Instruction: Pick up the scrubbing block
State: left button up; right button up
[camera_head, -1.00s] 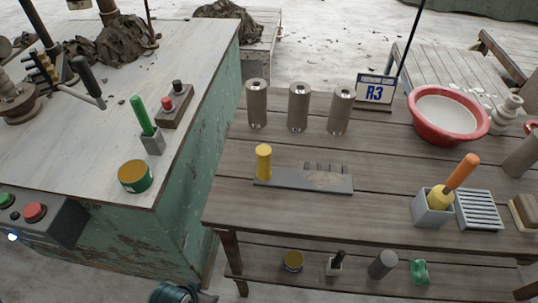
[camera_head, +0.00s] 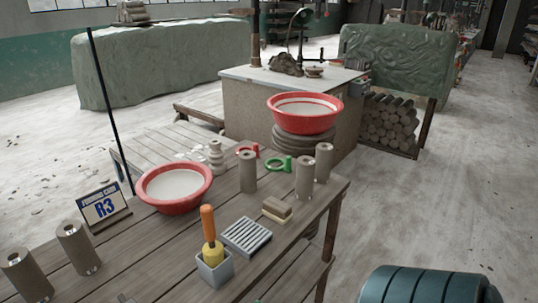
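The scrubbing block (camera_head: 277,210) appears to be the small block with a tan top and a pale lower layer. It lies on the wooden table near its right edge, just right of the grey slatted rack (camera_head: 247,236). Nothing covers it. Neither of my grippers shows in the head view.
A grey holder (camera_head: 214,271) with an orange-handled yellow tool (camera_head: 209,235) stands left of the rack. Grey cylinders (camera_head: 305,172) stand behind the block. A dark teal ribbed object (camera_head: 425,285) is at lower right.

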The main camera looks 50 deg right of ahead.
aim_at(277, 210)
jog(key=z, duration=1.65)
jog(key=i+l, duration=0.55)
jog(key=l, duration=0.15)
jog(key=i+l, duration=0.5)
jog(key=l, duration=0.15)
jog(key=u, duration=1.6)
